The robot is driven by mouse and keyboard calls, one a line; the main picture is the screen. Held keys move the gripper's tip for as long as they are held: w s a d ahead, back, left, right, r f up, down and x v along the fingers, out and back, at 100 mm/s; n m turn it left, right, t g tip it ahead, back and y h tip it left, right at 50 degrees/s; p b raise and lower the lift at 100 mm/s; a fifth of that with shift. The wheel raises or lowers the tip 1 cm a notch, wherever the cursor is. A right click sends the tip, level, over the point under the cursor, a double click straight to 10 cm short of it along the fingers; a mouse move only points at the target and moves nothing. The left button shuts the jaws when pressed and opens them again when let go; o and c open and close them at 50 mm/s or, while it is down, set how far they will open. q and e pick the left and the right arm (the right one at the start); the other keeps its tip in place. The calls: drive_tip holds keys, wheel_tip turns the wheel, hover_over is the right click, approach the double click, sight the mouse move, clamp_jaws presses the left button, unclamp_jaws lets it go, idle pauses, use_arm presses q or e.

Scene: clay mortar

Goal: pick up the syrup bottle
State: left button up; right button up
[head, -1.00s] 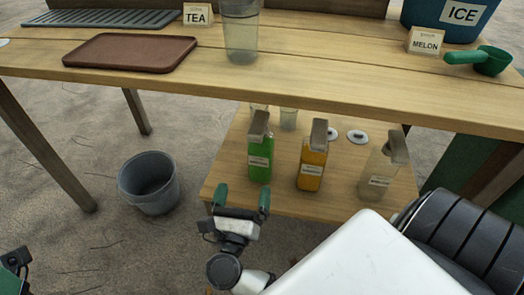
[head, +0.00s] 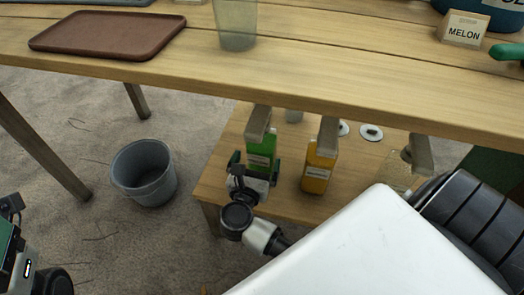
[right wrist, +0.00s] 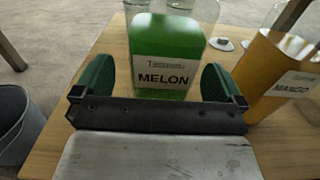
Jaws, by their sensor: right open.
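The green syrup bottle, labelled MELON (right wrist: 163,60), stands upright on the low wooden shelf (head: 225,180); it also shows in the head view (head: 262,150). My right gripper (head: 256,165) is open at the bottle's near side. In the right wrist view its green fingers (right wrist: 157,85) lie left and right of the bottle's lower part, with gaps on both sides. An orange bottle labelled MANGO (right wrist: 280,70) stands close to the right finger. Part of my left gripper (head: 12,240) shows at the left edge; its jaws cannot be made out.
A pale bottle (head: 398,178) stands farther right on the shelf, partly hidden by my body. The tabletop (head: 300,75) overhangs the shelf's back and bears a brown tray (head: 108,33), a clear container (head: 237,25) and a MELON sign (head: 463,30). A grey bucket (head: 143,175) stands on the floor.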

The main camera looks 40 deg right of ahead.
drive_tip(key=b+x, duration=0.1)
drive_tip(key=x, duration=0.3)
drive_tip(key=shift+d+r, duration=0.15)
drive_tip(key=shift+d, duration=0.1)
drive_tip(key=shift+c, duration=0.5)
drive_tip(key=c, duration=1.2)
drive_tip(key=shift+r, duration=0.1)
drive_tip(key=shift+c, duration=0.4)
